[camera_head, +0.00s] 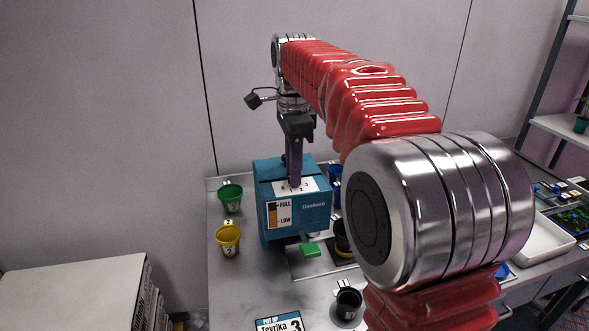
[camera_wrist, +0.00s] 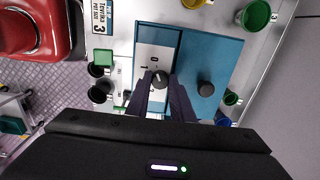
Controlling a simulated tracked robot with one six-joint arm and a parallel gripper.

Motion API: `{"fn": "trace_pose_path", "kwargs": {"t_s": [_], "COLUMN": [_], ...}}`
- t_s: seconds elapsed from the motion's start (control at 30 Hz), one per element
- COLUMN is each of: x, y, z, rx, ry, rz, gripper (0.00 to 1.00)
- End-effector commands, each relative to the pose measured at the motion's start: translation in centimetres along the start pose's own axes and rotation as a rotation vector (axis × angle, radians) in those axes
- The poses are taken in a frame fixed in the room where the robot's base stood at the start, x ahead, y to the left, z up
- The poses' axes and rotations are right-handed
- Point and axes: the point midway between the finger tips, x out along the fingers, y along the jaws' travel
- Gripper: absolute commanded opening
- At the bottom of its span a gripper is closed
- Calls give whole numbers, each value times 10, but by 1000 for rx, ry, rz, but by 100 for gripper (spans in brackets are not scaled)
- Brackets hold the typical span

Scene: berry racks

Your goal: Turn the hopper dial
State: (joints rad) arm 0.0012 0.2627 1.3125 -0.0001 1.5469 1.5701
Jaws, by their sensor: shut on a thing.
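The hopper is a blue box (camera_head: 305,217) with a FULL/LOW level window on its front; it also shows in the wrist view (camera_wrist: 215,60). A white plate with numbers lies on its top (camera_head: 309,185). The dial (camera_wrist: 160,77), a small dark knob with a pale mark, sits on this plate in the wrist view. My gripper (camera_head: 294,184) points down onto the plate from above. In the wrist view my gripper (camera_wrist: 163,84) has a finger on each side of the dial and is shut on it. The fingers hide part of the dial and some numbers.
Green (camera_head: 231,196) and yellow (camera_head: 228,240) buckets stand left of the hopper. A green block (camera_head: 310,249) is at its front, with a black cup (camera_head: 348,302) nearer. A white tray (camera_head: 541,240) lies right.

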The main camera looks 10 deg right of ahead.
Motion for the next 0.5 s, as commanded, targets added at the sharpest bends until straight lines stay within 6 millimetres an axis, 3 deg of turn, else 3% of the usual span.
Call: {"fn": "trace_pose_path", "kwargs": {"t_s": [0.5], "x": [0], "y": [-1], "z": [0], "rx": [-330], "ry": [-7], "rz": [-3], "gripper": [0]}}
